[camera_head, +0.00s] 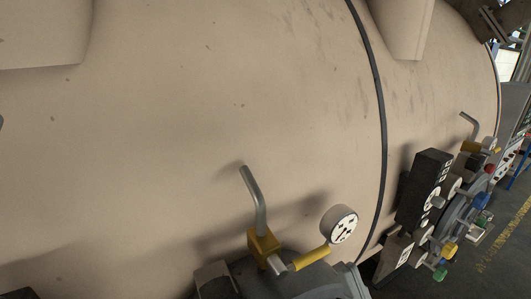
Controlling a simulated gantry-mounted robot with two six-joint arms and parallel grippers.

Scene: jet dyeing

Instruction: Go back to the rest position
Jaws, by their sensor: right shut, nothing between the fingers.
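My left gripper cannot be made out. A small grey sliver at the left edge is too little to identify.
The tank fills most of the view. At its lower front are a bent grey pipe with a yellow valve (263,246), a round gauge (340,224) and a dark control box (424,188). Several coloured knobs stick out at right. Dark floor (500,255) with a yellow line is open at lower right.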

